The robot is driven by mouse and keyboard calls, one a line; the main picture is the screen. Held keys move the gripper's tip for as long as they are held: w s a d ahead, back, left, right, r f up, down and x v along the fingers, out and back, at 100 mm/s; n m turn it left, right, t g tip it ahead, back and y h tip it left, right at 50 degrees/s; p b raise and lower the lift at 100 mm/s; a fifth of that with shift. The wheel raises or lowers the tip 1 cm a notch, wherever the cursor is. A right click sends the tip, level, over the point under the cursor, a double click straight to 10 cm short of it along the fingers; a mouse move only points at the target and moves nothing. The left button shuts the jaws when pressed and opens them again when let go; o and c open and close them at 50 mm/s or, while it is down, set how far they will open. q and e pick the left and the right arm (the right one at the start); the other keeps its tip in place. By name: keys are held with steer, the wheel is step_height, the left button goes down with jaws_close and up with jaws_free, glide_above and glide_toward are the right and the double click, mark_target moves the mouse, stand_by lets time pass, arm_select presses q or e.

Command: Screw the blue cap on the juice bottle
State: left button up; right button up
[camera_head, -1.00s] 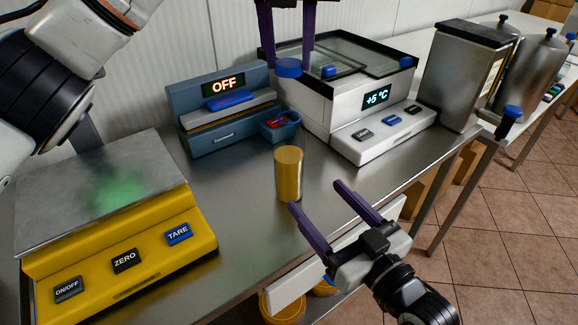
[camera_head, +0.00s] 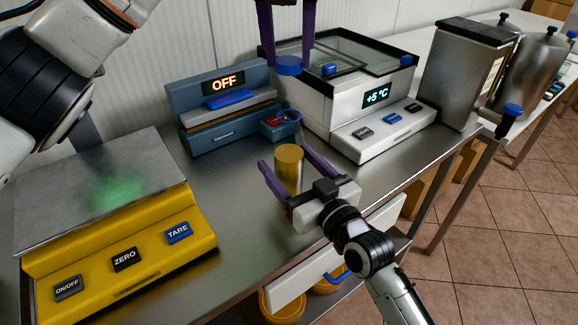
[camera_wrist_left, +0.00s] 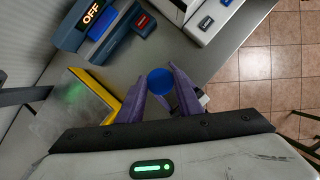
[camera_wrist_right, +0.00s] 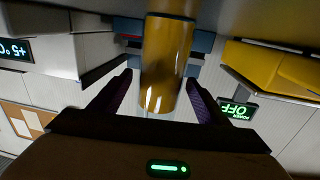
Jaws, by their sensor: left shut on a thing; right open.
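The juice bottle (camera_head: 288,168) stands upright on the steel counter, amber, with no cap on it. My right gripper (camera_head: 283,158) is open, its purple fingers on either side of the bottle. In the right wrist view the bottle (camera_wrist_right: 166,65) stands between the open fingers (camera_wrist_right: 160,95), with a gap to each finger. My left gripper (camera_head: 288,62) is shut on the blue cap (camera_head: 289,67) and holds it high above the counter, above the bottle in the head view. In the left wrist view the cap (camera_wrist_left: 160,81) sits between the fingertips and hides what is below it.
A yellow scale (camera_head: 122,262) stands at the front left. A blue-grey device reading OFF (camera_head: 222,127) and a white cooling unit (camera_head: 380,130) stand behind the bottle. An open white drawer (camera_head: 290,288) juts out at the front edge. Bare counter lies left of the bottle.

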steer(key=shift+c, duration=0.6)
arm_select(q)
steer(key=shift+f, duration=0.1)
arm_select(e)
steer(key=c, duration=1.5)
arm_select(q)
glide_above(290, 106)
steer(key=s, duration=0.1)
steer(key=shift+a+f, duration=0.15)
steer(key=shift+f, duration=2.2)
steer(key=shift+f, duration=0.15)
steer(key=shift+s+f, duration=0.1)
steer(key=shift+f, duration=0.65)
steer(key=shift+f, duration=0.6)
arm_select(e)
jaws_close()
arm_select(q)
steer(key=m, duration=0.2)
steer(key=m+h, duration=0.1)
steer(key=m, duration=0.1)
steer(key=shift+a+h, duration=0.2)
steer(key=shift+h, duration=0.1)
steer(key=m+g, duration=0.1)
steer(key=m, duration=0.1)
steer(key=shift+m+h, duration=0.3)
steer(key=shift+h, duration=0.1)
